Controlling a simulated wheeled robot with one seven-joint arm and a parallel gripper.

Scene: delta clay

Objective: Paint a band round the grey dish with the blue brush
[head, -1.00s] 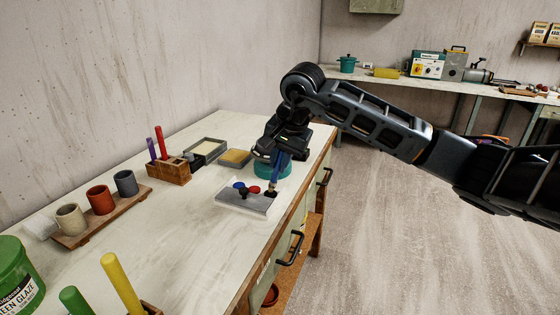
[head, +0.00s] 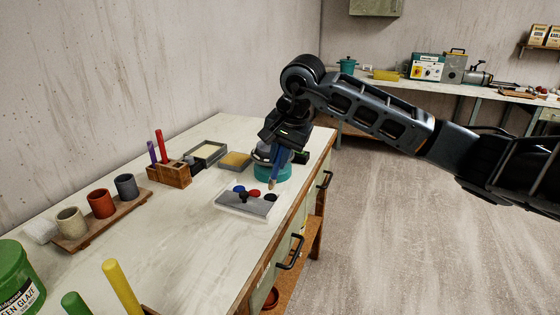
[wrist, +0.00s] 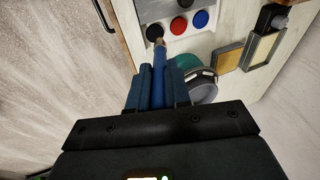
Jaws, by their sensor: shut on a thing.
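The grey dish (wrist: 204,90) is partly hidden by my gripper in the wrist view. It sits on a teal wheel (head: 270,175), behind the brush in the head view.
A yellow sponge tray (head: 235,160) and another tray (head: 207,150) lie left of the wheel. A wooden brush block (head: 170,176) and a board with several cups (head: 100,203) stand further left. The bench's front edge is close to the right.

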